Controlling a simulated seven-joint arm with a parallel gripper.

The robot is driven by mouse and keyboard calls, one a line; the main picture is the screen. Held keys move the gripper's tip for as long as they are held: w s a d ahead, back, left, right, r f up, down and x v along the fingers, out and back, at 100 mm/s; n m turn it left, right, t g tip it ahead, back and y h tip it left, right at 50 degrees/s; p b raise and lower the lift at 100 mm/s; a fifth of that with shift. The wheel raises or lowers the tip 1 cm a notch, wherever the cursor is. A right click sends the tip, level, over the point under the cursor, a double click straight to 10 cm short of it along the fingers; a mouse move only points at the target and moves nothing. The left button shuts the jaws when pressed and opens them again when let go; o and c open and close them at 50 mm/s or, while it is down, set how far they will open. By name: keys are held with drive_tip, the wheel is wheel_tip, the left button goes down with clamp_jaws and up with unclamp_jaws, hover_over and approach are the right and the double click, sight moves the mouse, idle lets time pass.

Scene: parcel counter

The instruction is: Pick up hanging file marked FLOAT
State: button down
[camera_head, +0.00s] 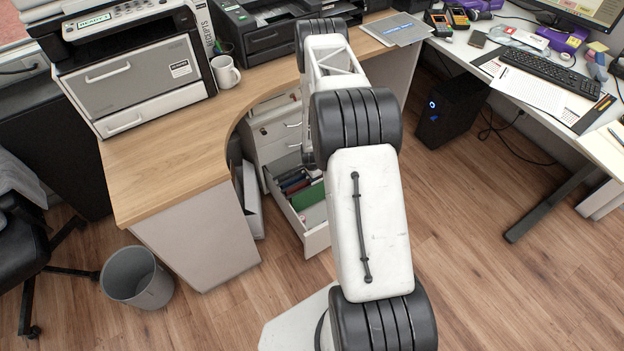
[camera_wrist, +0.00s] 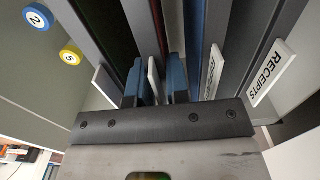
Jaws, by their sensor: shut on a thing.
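In the wrist view my gripper (camera_wrist: 155,88) is down among the hanging files. Its two fingers are close together, shut on a file with a white tab (camera_wrist: 152,72) between them. The writing on this tab cannot be read, so I cannot tell if it is the FLOAT file. To the right, a white tab marked RECEIPTS (camera_wrist: 272,72) shows clearly. In the head view the files stand in an open drawer (camera_head: 317,238) of the white cabinet. A green file (camera_head: 309,195) shows there. My gripper is hidden behind my arm in that view.
The drawer sits below the curved wooden counter (camera_head: 165,165), close to its edge. A waste bin (camera_head: 137,280) stands at the left. A desk with a keyboard (camera_head: 549,73) is at the right. Round discs numbered 2 (camera_wrist: 38,18) and 5 (camera_wrist: 70,55) show in the wrist view.

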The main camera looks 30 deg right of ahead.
wheel_tip(320, 180, up, 28)
drive_tip(key=shift+f, duration=0.25)
idle(0.8)
idle(0.6)
